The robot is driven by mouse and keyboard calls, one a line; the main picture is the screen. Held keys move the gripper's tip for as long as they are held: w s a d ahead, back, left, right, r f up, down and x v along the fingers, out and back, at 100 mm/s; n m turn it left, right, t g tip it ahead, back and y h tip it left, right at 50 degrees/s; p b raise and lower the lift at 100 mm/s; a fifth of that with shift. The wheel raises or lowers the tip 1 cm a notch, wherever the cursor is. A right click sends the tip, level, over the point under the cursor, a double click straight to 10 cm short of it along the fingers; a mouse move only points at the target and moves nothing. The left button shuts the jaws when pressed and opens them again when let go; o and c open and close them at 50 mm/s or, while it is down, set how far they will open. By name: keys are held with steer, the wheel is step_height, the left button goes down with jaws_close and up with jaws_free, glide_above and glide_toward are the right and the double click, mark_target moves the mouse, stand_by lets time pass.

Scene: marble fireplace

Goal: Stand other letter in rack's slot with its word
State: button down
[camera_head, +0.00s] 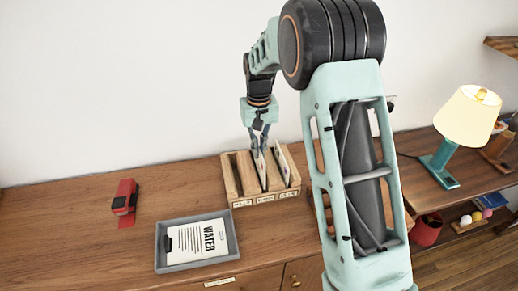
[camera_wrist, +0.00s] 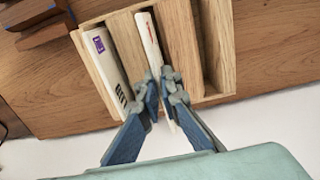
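The wooden rack (camera_head: 228,180) has three slots with small labels on its front, too small to read surely. One white letter (camera_head: 262,172) stands in the middle slot, leaning slightly. My gripper (camera_head: 258,143) reaches down over it, its fingers closed on both sides of its upper edge; this letter (camera_wrist: 148,35) also shows between my fingers (camera_wrist: 162,88) in the wrist view. A second letter (camera_head: 281,163) stands in the right slot; the wrist view shows its purple stamp and dark print (camera_wrist: 106,62). A letter printed WATER (camera_head: 197,238) lies flat in the grey tray (camera_head: 172,267).
The left slot is empty. A red stapler-like object (camera_head: 124,197) stands left of the rack. A lamp (camera_head: 446,158) stands far right, with a red pot (camera_head: 426,231) lower down. The white wall is close behind the rack.

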steer(key=shift+f+b, duration=0.95)
steer(key=shift+f, duration=0.75)
steer(key=c, duration=2.1)
jaws_free()
steer(key=shift+r, duration=0.1)
steer(key=shift+r+p, duration=3.05)
steer(key=shift+r, duration=1.45)
